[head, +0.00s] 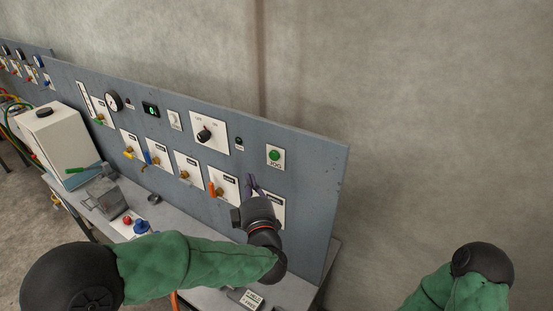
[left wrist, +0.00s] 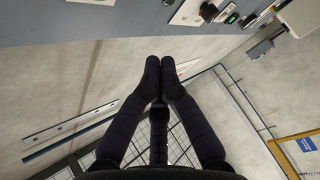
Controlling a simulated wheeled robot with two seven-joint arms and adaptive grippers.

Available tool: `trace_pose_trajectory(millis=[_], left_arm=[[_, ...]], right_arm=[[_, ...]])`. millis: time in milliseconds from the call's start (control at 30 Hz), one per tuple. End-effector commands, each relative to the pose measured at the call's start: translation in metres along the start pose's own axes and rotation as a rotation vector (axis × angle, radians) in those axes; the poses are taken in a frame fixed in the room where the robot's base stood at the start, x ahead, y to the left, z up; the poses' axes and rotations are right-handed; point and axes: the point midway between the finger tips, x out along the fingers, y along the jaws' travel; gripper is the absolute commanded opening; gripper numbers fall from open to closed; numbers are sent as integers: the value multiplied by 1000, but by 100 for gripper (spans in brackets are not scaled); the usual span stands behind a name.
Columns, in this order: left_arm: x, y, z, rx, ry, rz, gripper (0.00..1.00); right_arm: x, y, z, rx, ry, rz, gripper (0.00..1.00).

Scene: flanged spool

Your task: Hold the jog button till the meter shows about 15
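The green jog button (head: 273,155) sits on a white plate labelled JOG near the right end of the grey panel. The meter (head: 151,109) is a small black display with a green digit that looks like 0, further left on the panel. It appears as a small green-lit display in the left wrist view (left wrist: 232,18). My left gripper (head: 252,182) is below and left of the button, apart from it. In the left wrist view its fingertips (left wrist: 160,76) are together with nothing between them. My right gripper is out of view.
A round gauge (head: 114,100) and a black rotary knob (head: 204,135) are on the panel (head: 315,185). Coloured valve handles line its lower part. A white box (head: 55,140) and a grey vise-like block (head: 106,197) stand on the bench. The panel right of the button is bare.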

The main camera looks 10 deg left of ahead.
Motion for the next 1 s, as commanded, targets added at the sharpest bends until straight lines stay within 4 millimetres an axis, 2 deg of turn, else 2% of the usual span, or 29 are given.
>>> trace_pose_trajectory(millis=[500, 1000], left_arm=[[1, 0, 2, -3, 5, -8, 0], [41, 15, 39, -1, 5, -8, 0]], right_arm=[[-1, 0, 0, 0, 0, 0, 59], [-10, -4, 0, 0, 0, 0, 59]])
